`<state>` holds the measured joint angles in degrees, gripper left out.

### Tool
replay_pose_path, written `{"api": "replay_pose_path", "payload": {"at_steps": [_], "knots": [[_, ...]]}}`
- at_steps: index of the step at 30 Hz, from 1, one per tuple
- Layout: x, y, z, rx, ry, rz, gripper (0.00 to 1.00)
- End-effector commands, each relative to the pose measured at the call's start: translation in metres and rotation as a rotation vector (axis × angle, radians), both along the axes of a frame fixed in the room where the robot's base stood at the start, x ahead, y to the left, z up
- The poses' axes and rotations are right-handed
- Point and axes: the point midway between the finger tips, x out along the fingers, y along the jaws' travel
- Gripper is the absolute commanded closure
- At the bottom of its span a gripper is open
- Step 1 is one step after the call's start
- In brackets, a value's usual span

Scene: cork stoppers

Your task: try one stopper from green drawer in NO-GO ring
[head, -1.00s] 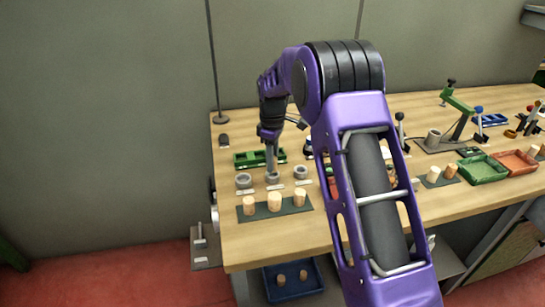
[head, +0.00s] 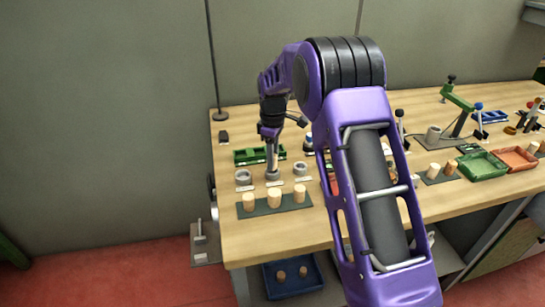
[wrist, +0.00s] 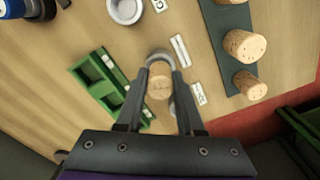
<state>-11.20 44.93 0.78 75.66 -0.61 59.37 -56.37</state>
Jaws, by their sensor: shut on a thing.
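My gripper (wrist: 160,77) is shut on a tan cork stopper (wrist: 159,90), which shows between the fingers in the wrist view. In the head view my gripper (head: 272,167) points down at the middle grey ring (head: 272,176) of three. That ring also shows at the fingertips in the wrist view (wrist: 158,55). I cannot tell whether the stopper is above the ring or partly in it. A left ring (head: 243,178) and a right ring (head: 301,169) stand beside it. Ring labels are too small to read surely. The green drawer (head: 242,156), with compartments, lies behind the rings.
A dark green mat (head: 258,211) with three upright corks (head: 275,198) lies in front of the rings. A blue bin (head: 293,293) with corks is below the bench. Green (head: 484,178) and orange (head: 515,170) trays stand right. Bare wood lies at the bench's front left.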

Motion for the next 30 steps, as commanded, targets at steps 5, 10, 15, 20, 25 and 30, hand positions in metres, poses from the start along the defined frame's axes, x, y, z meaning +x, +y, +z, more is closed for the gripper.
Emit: {"api": "replay_pose_path", "payload": {"at_steps": [5,10,15,20,25,30], "knots": [[-0.0001,0.0000,-0.0001,0.000,0.000,0.000,1.00],[-0.0001,0.0000,-0.0001,-0.001,0.000,0.000,1.00],[-0.0001,0.0000,-0.0011,0.000,0.000,0.000,1.00],[-0.0001,0.0000,-0.0031,0.000,0.000,0.000,1.00],[-0.0001,0.0000,-0.0051,0.000,0.000,0.000,1.00],[-0.0001,-0.0001,-0.0072,0.000,0.001,0.000,1.00]]}}
